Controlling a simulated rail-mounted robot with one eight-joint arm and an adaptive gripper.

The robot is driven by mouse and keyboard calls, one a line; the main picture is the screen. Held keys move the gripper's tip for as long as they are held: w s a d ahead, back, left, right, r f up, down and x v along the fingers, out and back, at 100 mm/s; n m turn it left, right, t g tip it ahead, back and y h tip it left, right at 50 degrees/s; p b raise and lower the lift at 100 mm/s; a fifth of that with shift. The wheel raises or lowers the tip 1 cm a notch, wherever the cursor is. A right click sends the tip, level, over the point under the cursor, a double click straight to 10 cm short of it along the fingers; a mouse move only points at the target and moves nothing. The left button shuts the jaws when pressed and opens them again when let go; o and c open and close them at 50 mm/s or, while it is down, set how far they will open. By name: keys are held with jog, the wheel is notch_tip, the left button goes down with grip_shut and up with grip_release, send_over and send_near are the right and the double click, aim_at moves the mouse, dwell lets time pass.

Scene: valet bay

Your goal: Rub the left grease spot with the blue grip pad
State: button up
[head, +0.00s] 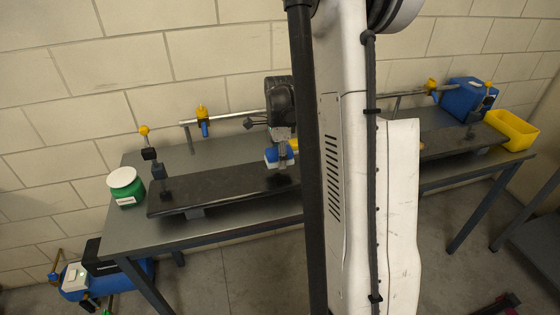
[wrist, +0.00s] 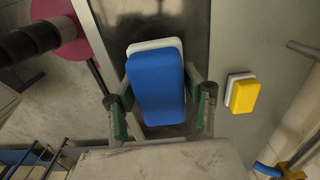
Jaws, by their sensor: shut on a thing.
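My gripper (head: 281,146) is shut on the blue grip pad (wrist: 158,86), with one finger at each side of it. The pad has a pale backing that shows past its far edge in the wrist view. In the head view the blue pad (head: 272,157) is just above or on the long dark panel (head: 225,183); I cannot tell whether it touches. A dark patch (head: 166,196) shows near the panel's left end, and a darker smudge shows just below the gripper; I cannot tell which of these is grease. My arm hides the panel's middle.
A yellow pad with pale backing (wrist: 243,94) lies on the bench beside the panel. A green jar with white lid (head: 127,187) stands at the bench's left end. A yellow bin (head: 512,130) and blue box (head: 468,99) stand at the right. A metal rail (head: 235,116) runs behind.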

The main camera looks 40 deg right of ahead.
jog(key=shift+s+r+p, duration=0.1)
jog(key=shift+r+p, duration=0.7)
jog(key=shift+r, duration=1.25)
